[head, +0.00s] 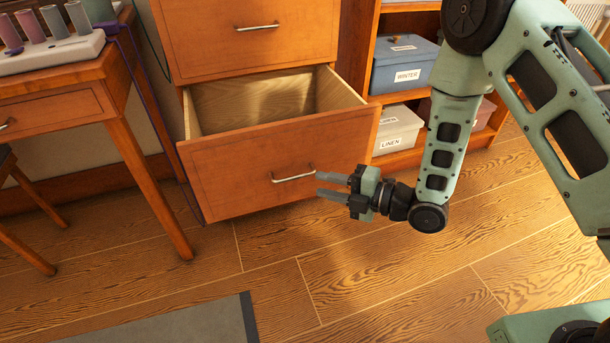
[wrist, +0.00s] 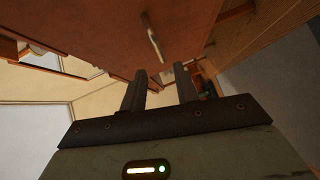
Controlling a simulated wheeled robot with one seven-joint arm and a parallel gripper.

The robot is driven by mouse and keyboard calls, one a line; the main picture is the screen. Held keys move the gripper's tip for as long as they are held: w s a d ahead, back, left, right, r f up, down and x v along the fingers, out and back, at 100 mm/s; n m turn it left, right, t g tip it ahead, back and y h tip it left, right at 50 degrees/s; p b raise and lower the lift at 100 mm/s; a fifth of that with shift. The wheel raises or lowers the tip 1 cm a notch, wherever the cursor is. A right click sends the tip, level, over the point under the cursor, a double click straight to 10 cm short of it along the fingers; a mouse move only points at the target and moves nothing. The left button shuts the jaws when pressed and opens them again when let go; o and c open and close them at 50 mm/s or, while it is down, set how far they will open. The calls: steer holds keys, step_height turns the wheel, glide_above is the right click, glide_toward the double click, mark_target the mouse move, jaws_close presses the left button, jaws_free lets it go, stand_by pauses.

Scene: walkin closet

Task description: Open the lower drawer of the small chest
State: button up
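The small chest (head: 245,42) is wooden with metal bar handles. Its lower drawer (head: 235,172) stands pulled well out, and its pale inside looks empty. The lower drawer's handle (head: 294,176) is on the front panel, which also fills the top of the wrist view (wrist: 105,30). My gripper (head: 318,184) is just right of the handle, its fingers pointing left toward the drawer front. In the wrist view its two fingers (wrist: 160,73) are apart with nothing between them, and the handle (wrist: 153,40) lies beyond their tips. The upper drawer (head: 240,30) is shut.
A wooden desk (head: 75,75) with a rack of coloured rolls stands at the left, with a stool partly in view below. Shelves with labelled boxes (head: 405,65) stand right of the chest. A grey mat (head: 185,325) lies in front. The wooden floor between is clear.

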steer(key=p+v, duration=0.1)
steer(key=v, duration=0.7)
steer(key=shift+s+d, duration=0.2)
steer(key=shift+d, duration=0.1)
steer(key=a+r+m+g+h, duration=0.2)
steer(key=a+r+m+h, duration=0.2)
steer(key=r+m+h, duration=0.45)
steer(key=s+d+r+m+g+h+p, duration=0.1)
steer(key=s+r+m+g+h, duration=0.2)
steer(key=s, duration=0.4)
steer(key=s+d+r+m+g+h, duration=0.1)
steer(key=s+r+m, duration=0.2)
steer(key=s+m, duration=0.3)
steer(key=s+r+m+g+h+p, duration=0.1)
steer(key=s+r+m+g, duration=0.2)
steer(key=s, duration=0.5)
step_height(320, 180, up, 33)
steer(key=t+p, duration=0.1)
steer(key=p, duration=3.1)
steer(key=shift+w+d+m, duration=0.15)
steer(key=shift+w+m, duration=0.2)
